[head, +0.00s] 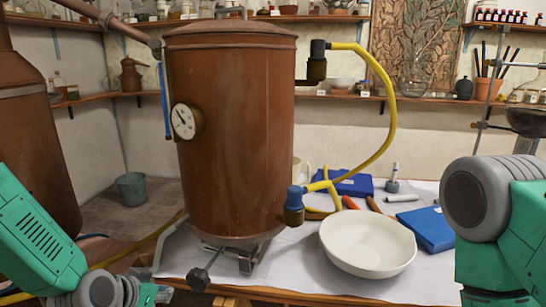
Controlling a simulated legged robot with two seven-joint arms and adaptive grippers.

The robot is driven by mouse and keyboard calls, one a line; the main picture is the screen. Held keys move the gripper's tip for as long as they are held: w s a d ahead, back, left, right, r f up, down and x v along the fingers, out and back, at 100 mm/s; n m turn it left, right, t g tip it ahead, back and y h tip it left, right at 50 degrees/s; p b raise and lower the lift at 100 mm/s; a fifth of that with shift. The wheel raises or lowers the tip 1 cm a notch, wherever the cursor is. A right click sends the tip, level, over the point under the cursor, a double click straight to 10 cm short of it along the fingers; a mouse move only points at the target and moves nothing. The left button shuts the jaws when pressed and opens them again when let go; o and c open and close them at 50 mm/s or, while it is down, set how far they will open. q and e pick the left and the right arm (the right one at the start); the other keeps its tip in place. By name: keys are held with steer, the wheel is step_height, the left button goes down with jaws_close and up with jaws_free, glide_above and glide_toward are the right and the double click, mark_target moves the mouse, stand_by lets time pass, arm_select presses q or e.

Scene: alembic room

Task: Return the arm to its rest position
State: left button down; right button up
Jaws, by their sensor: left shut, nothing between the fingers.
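My left arm comes in from the lower left, with its green link and grey joint near the bottom edge. My left gripper (163,294) shows only in small part at the bottom edge, in front of the table's left end. It is shut and holds nothing. It is below and left of the large copper boiler (235,130), apart from it as far as I can tell. A green and grey part of my right arm stands at the right edge. My right gripper is out of the picture.
The boiler bears a gauge (184,121) and stands on the white-covered table (300,272). A white bowl (367,243), blue box (426,229) and yellow hose (385,120) are to its right. A black-knobbed lever (200,279) juts out below it. A bucket (132,188) stands behind left.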

arm_select(q)
steer(key=s+a+f+n+g+y, duration=0.1)
steer(key=s+f, duration=0.4)
steer(key=s, duration=0.5)
steer(key=s+a+f+n+g+y, duration=0.1)
steer(key=s+f+g, duration=0.3)
steer(key=s, duration=0.7)
steer(key=s+a+f+n+g+y, duration=0.1)
steer(key=s+a+f+g, duration=0.1)
steer(key=s+f, duration=0.5)
steer(key=s+g, duration=0.1)
steer(key=s, duration=0.3)
steer(key=shift+s+f, duration=0.25)
steer(key=shift+w, duration=0.15)
